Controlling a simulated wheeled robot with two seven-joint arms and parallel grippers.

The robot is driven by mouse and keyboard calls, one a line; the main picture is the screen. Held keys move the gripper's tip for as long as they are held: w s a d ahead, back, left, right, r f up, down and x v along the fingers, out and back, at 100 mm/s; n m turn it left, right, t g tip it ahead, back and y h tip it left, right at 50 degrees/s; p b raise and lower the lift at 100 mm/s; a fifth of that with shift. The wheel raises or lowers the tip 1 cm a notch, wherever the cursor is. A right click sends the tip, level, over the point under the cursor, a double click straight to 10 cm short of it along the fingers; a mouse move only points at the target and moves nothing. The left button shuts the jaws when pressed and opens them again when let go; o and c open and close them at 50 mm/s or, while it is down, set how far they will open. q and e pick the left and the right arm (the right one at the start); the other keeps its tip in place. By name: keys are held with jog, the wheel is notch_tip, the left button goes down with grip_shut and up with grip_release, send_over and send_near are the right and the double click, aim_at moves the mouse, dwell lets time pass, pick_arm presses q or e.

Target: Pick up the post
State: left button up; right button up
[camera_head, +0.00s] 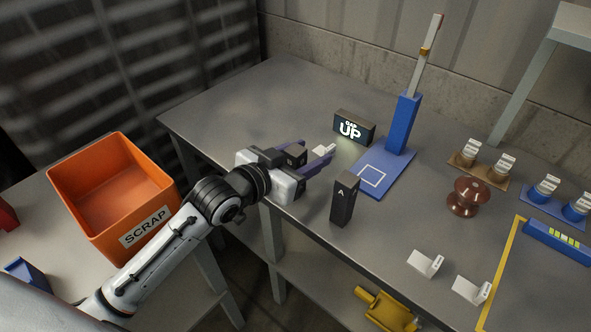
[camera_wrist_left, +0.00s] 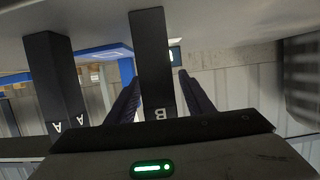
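A black post marked A (camera_head: 344,200) stands upright on the grey table, just right of my left gripper in the head view. It also shows at the left of the left wrist view (camera_wrist_left: 56,80). A second black post, marked B (camera_wrist_left: 151,55), lies between my left fingers in the wrist view; its dark block (camera_head: 296,154) shows between them in the head view. My left gripper (camera_head: 314,158) is open around post B, with a gap visible at one finger. Its lower end is partly hidden by the gripper body. My right gripper is not in view.
A brown insulator (camera_head: 467,197) and white label cards (camera_head: 426,263) are to the right. An orange SCRAP bin (camera_head: 112,190) is at left.

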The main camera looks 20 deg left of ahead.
pick_arm(q)
jog(key=c, duration=1.1)
jog(key=shift+r, duration=0.1)
